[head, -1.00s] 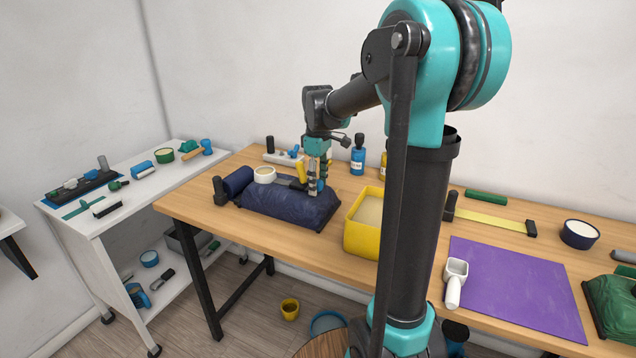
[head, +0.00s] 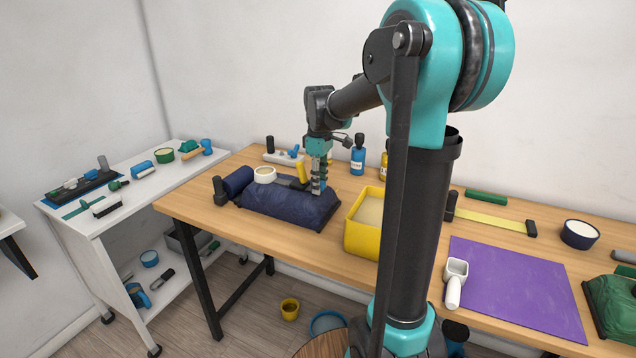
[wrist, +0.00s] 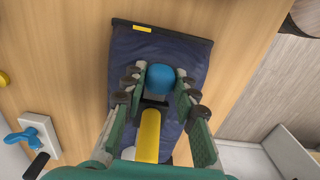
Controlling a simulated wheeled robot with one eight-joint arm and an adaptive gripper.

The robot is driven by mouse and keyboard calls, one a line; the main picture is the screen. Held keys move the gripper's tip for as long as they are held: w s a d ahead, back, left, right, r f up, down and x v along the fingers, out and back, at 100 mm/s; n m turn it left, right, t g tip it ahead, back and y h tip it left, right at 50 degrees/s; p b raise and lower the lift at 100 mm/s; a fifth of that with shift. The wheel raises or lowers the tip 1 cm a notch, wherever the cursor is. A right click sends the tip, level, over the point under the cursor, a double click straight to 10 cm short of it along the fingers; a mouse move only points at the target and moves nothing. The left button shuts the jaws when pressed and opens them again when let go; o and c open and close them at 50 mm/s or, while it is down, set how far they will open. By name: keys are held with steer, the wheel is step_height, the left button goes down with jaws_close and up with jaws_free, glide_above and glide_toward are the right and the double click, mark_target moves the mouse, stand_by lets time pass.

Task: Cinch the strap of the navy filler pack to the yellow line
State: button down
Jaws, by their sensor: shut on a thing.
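The navy filler pack (head: 285,205) lies on the wooden workbench, and it also fills the middle of the wrist view (wrist: 185,50). A blue rounded knob (wrist: 160,78) stands over the pack, with a black strap-like part (wrist: 155,103) beside it. A short yellow mark (wrist: 143,28) sits on the dark band at the pack's far end in the wrist view. My gripper (head: 318,190) is low over the pack's right part, its fingers shut on the blue knob, which also shows between them in the wrist view (wrist: 160,88). The fingers hide part of the strap.
A yellow bin (head: 362,240) stands just right of the pack. Bottles (head: 358,160) stand behind. A dark blue roll (head: 238,181) lies at left.

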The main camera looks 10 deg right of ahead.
steer(key=s+d, duration=0.1)
steer(key=d, duration=0.1)
steer(key=s+d, duration=0.1)
steer(key=shift+s+d, duration=0.35)
steer(key=c, duration=1.2)
jaws_free()
steer(key=shift+o, duration=0.2)
step_height(320, 180, up, 12)
